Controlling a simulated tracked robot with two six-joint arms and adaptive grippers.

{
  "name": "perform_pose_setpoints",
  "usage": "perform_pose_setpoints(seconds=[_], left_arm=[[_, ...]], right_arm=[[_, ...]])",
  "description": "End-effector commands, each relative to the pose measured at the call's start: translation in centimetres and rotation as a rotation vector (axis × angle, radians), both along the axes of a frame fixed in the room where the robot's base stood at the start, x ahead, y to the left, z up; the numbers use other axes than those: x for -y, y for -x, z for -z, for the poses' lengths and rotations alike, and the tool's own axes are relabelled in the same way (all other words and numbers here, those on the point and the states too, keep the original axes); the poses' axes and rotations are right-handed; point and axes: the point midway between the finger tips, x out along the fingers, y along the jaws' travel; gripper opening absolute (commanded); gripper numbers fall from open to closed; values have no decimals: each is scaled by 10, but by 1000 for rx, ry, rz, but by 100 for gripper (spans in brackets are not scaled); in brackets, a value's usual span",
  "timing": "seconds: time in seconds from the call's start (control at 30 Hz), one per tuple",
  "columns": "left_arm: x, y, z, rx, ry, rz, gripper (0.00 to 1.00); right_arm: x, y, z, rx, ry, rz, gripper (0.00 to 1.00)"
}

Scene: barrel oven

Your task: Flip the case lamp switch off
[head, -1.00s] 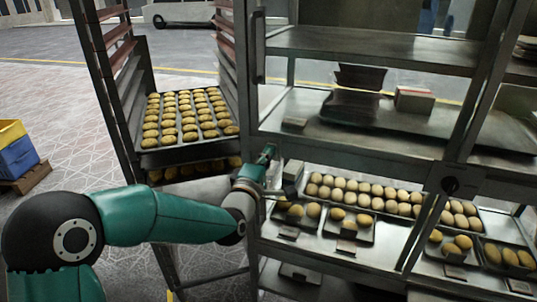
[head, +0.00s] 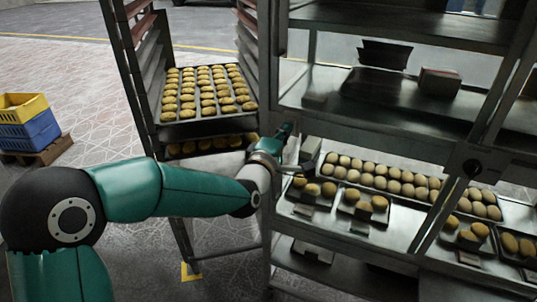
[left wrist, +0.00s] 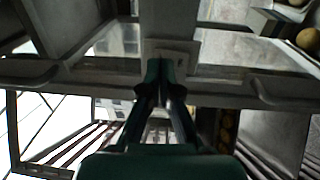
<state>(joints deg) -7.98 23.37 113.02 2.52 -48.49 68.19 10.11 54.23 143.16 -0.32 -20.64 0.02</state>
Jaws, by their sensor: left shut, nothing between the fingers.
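The display case (head: 345,115) is a grey metal frame with glass-like bays and shelves. My left gripper (head: 287,130) is shut and empty at the case's left front post, partly hidden by its own wrist. In the left wrist view its fingertips (left wrist: 163,68) are together in front of a pale plate (left wrist: 171,48) on a grey bar; whether they touch it is unclear. I cannot make out a lamp switch for sure on that plate. My right gripper is out of view.
A rack tray (head: 205,113) of rolls stands left of the case, close behind my left arm. Several bread trays (head: 385,182) fill the case's lower shelf. Yellow and blue crates (head: 25,125) stand on a pallet at far left. The floor between is clear.

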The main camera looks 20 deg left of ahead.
Motion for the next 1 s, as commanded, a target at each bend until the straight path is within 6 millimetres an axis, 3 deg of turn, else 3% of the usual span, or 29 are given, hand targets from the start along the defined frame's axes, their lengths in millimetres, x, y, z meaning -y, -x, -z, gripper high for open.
perform_pose_setpoints(seconds=[0.07,0.3,0.5,0.7,1.0], left_arm=[[0,12,5,2,1,3,0],[-3,65,-5,-1,0,6,0],[-4,96,-11,-1,-1,10,0],[-5,108,-12,-3,0,10,0],[-5,109,-12,-4,-1,11,0]], right_arm=[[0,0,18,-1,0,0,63],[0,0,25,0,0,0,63],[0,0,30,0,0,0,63],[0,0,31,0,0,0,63],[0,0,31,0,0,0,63]])
